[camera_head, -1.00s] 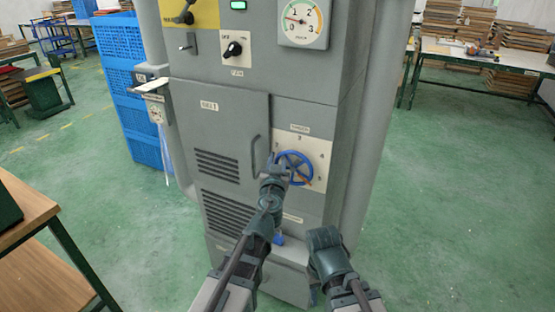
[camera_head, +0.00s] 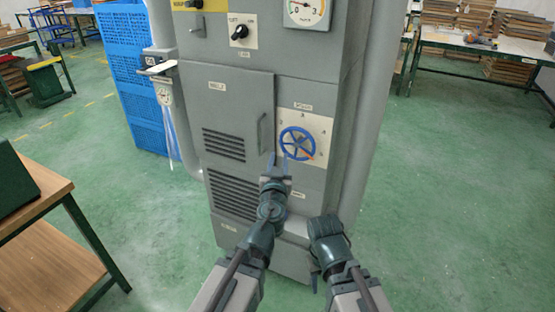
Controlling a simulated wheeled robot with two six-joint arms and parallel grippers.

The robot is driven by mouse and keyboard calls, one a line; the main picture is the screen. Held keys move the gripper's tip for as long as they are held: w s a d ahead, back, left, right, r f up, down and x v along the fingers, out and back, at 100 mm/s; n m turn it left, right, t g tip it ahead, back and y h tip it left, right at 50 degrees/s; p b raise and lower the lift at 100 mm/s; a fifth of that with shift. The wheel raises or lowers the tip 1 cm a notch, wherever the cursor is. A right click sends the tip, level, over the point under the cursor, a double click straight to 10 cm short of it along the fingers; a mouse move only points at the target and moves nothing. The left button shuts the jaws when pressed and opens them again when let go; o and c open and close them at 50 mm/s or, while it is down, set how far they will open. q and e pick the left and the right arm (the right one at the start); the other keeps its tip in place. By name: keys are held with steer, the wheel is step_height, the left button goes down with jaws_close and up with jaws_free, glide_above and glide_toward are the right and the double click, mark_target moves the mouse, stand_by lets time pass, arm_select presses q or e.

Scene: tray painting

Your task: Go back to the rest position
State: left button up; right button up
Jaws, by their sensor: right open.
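My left gripper (camera_head: 279,161) is in front of the grey machine (camera_head: 225,88), just below and to the left of the blue handwheel (camera_head: 297,143). Its two fingertips stand apart with nothing seen between them, and it looks clear of the wheel. My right gripper (camera_head: 315,280) hangs low in front of the machine's lower right part, fingers pointing down. It is open and small in view, partly hidden by its own wrist. Nothing is seen in it.
Stacked blue crates (camera_head: 128,75) stand left of the machine. A wooden-topped workbench (camera_head: 40,185) is at the near left. A table (camera_head: 480,45) with stacked boards is at the back right. The green floor at right is clear.

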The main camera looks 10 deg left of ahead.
steer(key=shift+s, duration=0.2)
